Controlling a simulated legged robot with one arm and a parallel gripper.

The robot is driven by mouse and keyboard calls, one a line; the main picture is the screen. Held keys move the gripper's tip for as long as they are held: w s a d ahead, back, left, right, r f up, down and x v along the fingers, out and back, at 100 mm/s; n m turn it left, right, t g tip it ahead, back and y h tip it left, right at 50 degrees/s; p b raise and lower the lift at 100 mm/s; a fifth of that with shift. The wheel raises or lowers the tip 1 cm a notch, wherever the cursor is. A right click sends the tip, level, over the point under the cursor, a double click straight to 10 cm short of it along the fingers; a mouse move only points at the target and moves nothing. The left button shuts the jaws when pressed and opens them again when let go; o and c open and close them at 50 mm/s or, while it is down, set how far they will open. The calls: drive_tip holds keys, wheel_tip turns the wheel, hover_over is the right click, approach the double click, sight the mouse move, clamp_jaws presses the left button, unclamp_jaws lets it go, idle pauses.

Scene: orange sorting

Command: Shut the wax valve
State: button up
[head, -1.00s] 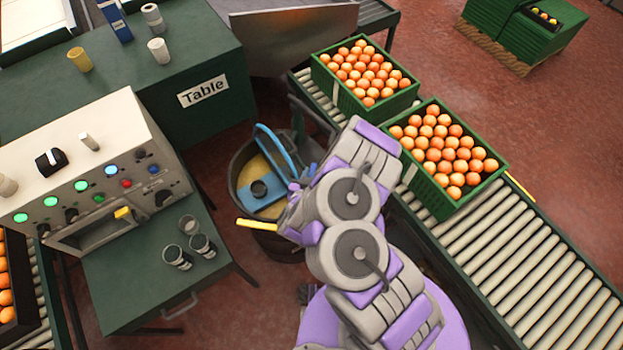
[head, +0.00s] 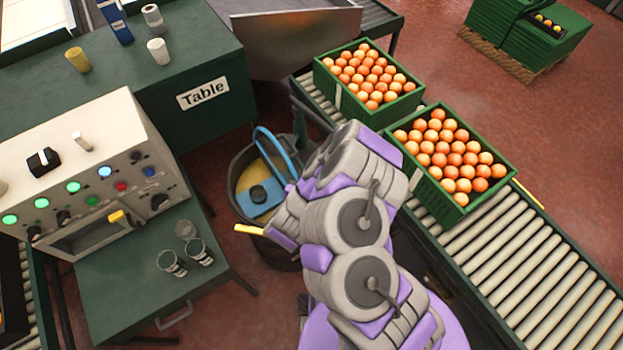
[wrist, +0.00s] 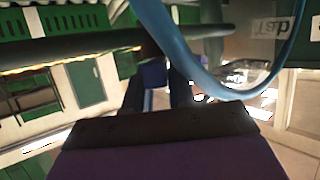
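A yellow bar handle (head: 249,229) sticks out to the left at the side of the dark wax barrel (head: 240,163); I take it for the wax valve. Its inner end is hidden behind my arm. The barrel holds yellowish wax, with a blue hoop (head: 275,150) and a blue fitting (head: 258,196) over it. My gripper is hidden behind my arm links in the head view. In the wrist view my gripper (wrist: 158,88) shows two dark fingers with a gap between them, and nothing is visibly held. The blue hoop (wrist: 180,60) passes close by there; the yellow handle does not show.
A control console (head: 100,150) and a small green table with several clear cups (head: 172,263) stand left. A conveyor (head: 530,245) with two orange crates (head: 455,205) runs along the right. The green table (head: 195,100) is behind.

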drive_tip(key=o, duration=0.4)
drive_tip(key=shift+a, duration=0.1)
drive_tip(key=shift+c, duration=0.2)
drive_tip(key=shift+d+r+n+y+p, duration=0.1)
drive_tip(key=shift+d+n+y+p, duration=0.2)
drive_tip(key=shift+p, duration=0.8)
drive_tip(key=shift+n+t+y+p, duration=0.3)
drive_tip(key=shift+n+y+p, duration=0.25)
drive_tip(key=shift+p, duration=0.7)
